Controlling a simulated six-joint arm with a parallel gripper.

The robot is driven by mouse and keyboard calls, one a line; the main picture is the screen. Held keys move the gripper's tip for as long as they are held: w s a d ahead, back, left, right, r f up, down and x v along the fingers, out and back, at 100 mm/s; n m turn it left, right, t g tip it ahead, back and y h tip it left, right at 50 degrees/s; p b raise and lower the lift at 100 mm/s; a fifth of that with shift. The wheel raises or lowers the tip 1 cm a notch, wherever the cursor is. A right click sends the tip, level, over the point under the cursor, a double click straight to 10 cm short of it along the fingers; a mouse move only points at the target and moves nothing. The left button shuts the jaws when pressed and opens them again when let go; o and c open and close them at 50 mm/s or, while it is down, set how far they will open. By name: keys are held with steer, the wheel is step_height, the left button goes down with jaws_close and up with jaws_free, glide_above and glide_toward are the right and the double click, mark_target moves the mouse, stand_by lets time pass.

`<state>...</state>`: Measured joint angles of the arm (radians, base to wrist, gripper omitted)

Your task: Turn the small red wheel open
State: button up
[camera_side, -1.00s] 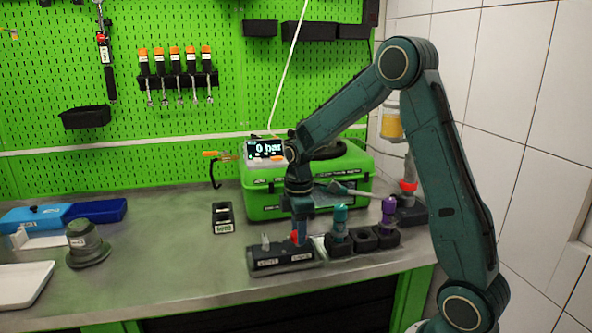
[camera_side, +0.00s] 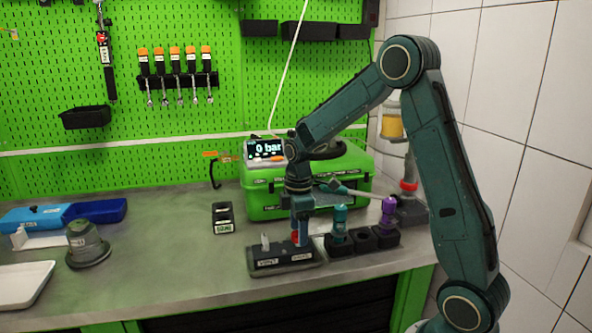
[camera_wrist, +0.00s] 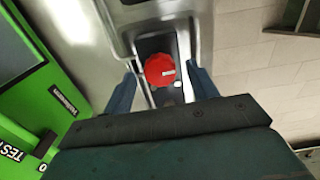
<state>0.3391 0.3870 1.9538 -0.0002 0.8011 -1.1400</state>
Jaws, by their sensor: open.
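The small red wheel (camera_wrist: 160,70) sits on a black block in the wrist view, between my two blue fingers. In the side view only a bit of the red wheel (camera_side: 295,237) shows behind my gripper. My gripper (camera_side: 301,240) points down over the right part of the black valve block (camera_side: 268,262). In the wrist view my gripper (camera_wrist: 163,88) is open, with a gap between each finger and the wheel. The fingertips' height against the wheel is hard to tell.
A green case (camera_side: 262,203) with a display (camera_side: 264,149) reading 0 bar stands behind. To the right of the valve block are a teal-topped part (camera_side: 340,217) and a purple-topped part (camera_side: 388,211) in black holders.

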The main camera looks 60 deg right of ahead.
step_height(320, 180, up, 13)
steer(key=shift+r, duration=0.2)
stand_by(0.4)
stand_by(0.3)
steer(key=s+a+r+m+t, duration=0.1)
steer(key=s+a+m, duration=0.3)
steer(key=s, duration=0.6)
steer(key=s+a+r+m+t, duration=0.1)
steer(key=s+a+m+t, duration=0.3)
steer(key=s+a, duration=0.5)
steer(key=shift+s+a+m+t, duration=0.3)
steer(key=shift+s+m, duration=0.3)
steer(key=shift+s, duration=0.3)
